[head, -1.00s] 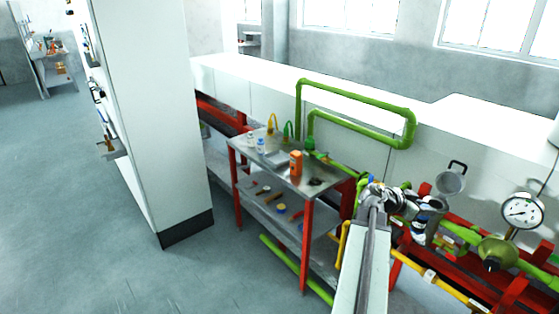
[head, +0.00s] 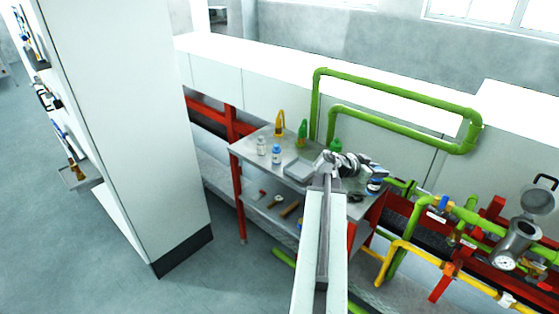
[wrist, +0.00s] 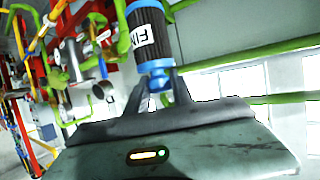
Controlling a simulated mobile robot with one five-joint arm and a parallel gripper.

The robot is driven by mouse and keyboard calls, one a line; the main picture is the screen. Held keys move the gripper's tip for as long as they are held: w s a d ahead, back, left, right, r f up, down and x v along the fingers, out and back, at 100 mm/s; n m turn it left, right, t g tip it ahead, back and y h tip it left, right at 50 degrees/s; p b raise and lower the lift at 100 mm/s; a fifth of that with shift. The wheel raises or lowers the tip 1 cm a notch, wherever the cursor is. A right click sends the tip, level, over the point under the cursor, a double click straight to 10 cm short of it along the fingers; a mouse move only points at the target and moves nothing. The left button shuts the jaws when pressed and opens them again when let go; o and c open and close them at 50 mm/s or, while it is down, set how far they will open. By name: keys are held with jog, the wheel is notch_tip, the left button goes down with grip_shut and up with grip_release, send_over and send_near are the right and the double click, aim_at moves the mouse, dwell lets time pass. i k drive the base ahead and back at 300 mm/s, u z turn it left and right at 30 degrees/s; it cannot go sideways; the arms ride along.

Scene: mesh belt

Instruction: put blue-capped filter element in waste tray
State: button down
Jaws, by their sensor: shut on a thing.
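The blue-capped filter element (wrist: 150,38) is a dark cylinder with a white label and blue ends. In the wrist view my gripper (wrist: 157,92) is shut on its lower blue end. In the head view my gripper (head: 370,172) is over the right part of the metal table, with the filter element (head: 374,186) hanging at its end. A shallow grey tray (head: 298,169) lies on the table top, left of my gripper; it looks empty, and I see no label that marks it as the waste tray.
White and blue-labelled bottles (head: 277,153), a yellow-orange bottle (head: 279,124) and a green bottle (head: 302,133) stand around the tray. A green pipe loop (head: 400,88) rises behind the table. Red-framed pipework (head: 470,245) is on the right, a tall white cabinet (head: 125,130) on the left.

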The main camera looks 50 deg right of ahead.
aim_at(300, 171)
jog(key=i, duration=1.9)
jog(key=u, duration=1.05)
